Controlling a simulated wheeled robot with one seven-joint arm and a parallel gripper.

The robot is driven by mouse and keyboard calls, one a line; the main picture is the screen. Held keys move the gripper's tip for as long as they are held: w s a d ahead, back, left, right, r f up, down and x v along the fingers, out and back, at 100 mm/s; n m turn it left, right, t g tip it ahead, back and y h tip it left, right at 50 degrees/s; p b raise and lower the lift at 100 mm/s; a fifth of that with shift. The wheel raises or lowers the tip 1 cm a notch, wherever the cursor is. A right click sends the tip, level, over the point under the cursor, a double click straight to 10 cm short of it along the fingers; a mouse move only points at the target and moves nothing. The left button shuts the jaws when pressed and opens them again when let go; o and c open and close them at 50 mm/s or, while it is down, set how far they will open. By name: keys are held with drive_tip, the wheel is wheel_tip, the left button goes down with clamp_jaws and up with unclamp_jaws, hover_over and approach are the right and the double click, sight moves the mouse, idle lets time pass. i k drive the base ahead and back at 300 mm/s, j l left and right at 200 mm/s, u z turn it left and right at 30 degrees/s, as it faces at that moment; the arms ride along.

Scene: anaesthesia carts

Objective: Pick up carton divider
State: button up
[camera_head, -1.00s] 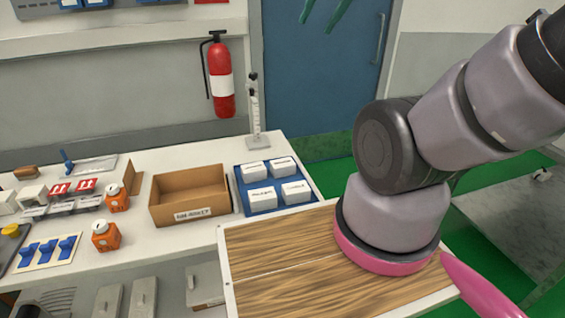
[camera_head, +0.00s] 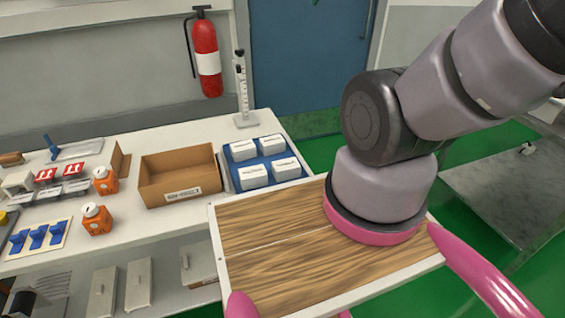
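A flat brown cardboard piece (camera_head: 120,160), which looks like the carton divider, stands upright on the white counter just left of the open carton (camera_head: 168,190). Its left part is behind the orange-bottle area and its thickness is hard to tell. The carton is brown, open at the top, and has a white label on its front. I cannot see clearly into its bottom. My arm comes in from the upper right, over a wooden board at the right, well away from the cardboard piece. My gripper does not show.
A blue tray of white boxes (camera_head: 230,178) is right of the carton. A thin stand (camera_head: 242,95) is behind. The wooden board (camera_head: 265,265) borders the counter's front right. A shelf lies below.

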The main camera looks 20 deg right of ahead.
sight(120, 164)
drive_tip(key=j+z, duration=0.2)
drive_tip(key=j, duration=0.25)
drive_tip(key=j+z, duration=0.2)
drive_tip(key=j, duration=0.3)
drive_tip(key=k+j+z, duration=0.25)
drive_tip(key=j, duration=0.2)
drive_tip(key=j+z, duration=0.2)
drive_tip(key=j, duration=0.25)
drive_tip(key=k+j+z, duration=0.2)
drive_tip(key=j, duration=0.2)
drive_tip(key=i, duration=0.05)
